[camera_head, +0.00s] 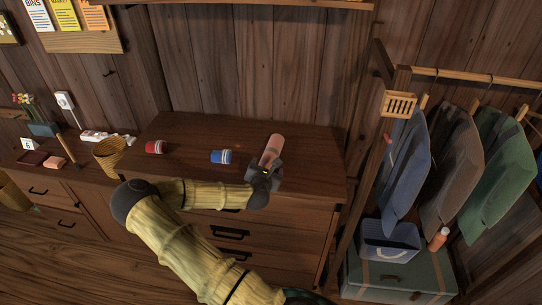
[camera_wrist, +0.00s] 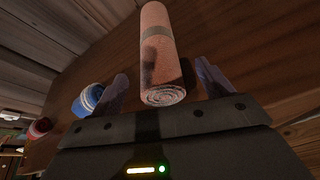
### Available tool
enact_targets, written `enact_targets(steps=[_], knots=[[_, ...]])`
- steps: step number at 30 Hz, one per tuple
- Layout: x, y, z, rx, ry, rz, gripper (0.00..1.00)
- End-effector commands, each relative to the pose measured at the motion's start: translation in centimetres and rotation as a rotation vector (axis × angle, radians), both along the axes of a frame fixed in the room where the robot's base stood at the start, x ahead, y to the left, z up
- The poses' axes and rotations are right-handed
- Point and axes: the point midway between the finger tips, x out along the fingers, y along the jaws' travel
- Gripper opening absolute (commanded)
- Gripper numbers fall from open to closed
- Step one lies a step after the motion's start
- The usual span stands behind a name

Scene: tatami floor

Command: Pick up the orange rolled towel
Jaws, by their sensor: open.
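The orange rolled towel (camera_head: 273,147) lies on the dark wooden dresser top (camera_head: 310,150), near its right part. It looks pinkish-orange. In the wrist view the towel (camera_wrist: 158,60) shows its spiral end toward me and a paler band around its middle. My gripper (camera_head: 266,172) is at the towel's near end. In the wrist view my gripper's fingers (camera_wrist: 163,88) stand apart, one on each side of the towel's near end, with a gap on both sides. The gripper is open and holds nothing.
A blue-and-white rolled item (camera_head: 221,157) lies left of the towel, close to my left finger in the wrist view (camera_wrist: 88,98). A red one (camera_head: 155,147) and a wicker basket (camera_head: 109,155) are farther left. A clothes rack (camera_head: 450,75) stands right. The dresser top behind is clear.

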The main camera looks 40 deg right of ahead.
Motion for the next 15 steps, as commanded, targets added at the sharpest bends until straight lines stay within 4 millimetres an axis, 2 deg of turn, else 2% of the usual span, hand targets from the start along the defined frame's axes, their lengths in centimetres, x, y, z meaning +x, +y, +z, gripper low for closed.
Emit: enact_targets(steps=[9, 15], knots=[[2.6, -2.7, -1.1, 0.0, 0.0, 0.001, 0.79], [3.1, -3.2, -1.6, 0.001, -0.001, 0.0, 0.79]])
